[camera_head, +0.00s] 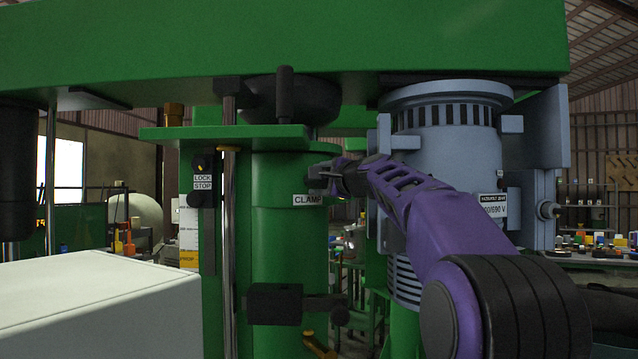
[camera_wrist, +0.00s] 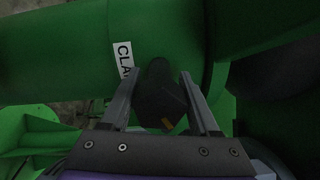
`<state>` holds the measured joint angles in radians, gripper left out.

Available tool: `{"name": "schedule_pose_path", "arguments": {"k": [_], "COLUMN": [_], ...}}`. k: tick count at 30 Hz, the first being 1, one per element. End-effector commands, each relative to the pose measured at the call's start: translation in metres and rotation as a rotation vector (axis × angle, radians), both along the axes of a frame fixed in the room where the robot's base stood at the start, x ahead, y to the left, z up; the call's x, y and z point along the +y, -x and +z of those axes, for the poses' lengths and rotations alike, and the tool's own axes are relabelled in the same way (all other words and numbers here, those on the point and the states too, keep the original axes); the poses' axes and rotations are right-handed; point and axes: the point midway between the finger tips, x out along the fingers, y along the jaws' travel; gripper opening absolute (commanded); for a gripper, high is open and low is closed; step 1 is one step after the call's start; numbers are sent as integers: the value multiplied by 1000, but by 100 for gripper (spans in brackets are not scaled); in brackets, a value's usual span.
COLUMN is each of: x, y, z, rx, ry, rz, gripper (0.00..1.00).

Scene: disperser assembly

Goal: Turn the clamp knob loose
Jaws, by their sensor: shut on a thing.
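The clamp knob (camera_wrist: 158,95) is a dark, rounded knob on the green column, beside the white CLAMP label (camera_head: 307,200). In the wrist view the label (camera_wrist: 124,60) is partly seen, just left of the knob. My gripper (camera_wrist: 160,100) has one finger on each side of the knob and is shut on it. In the head view my gripper (camera_head: 322,178) meets the column from the right at label height, and the knob is mostly hidden by it. A small orange mark shows on the knob's near end in the wrist view.
A grey-blue motor (camera_head: 445,125) stands right of the column, close behind my arm. A green beam (camera_head: 300,40) spans above. A black block with a knob (camera_head: 275,304) sits lower on the column. A white box (camera_head: 95,300) fills the lower left.

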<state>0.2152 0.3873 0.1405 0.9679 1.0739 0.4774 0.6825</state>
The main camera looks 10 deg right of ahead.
Motion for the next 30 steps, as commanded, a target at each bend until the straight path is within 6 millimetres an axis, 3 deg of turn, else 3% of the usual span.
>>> {"name": "schedule_pose_path", "arguments": {"k": [15, 16, 18, 20, 30], "x": [0, 0, 0, 0, 0], "y": [0, 0, 0, 0, 0], "z": [-1, -1, -1, -1, 0], "rx": [-4, -4, -4, -4, -5], "ry": [18, 17, 17, 17, 16], "rz": [1, 1, 1, 1, 0], "gripper": [6, 65, 78, 88, 88]}}
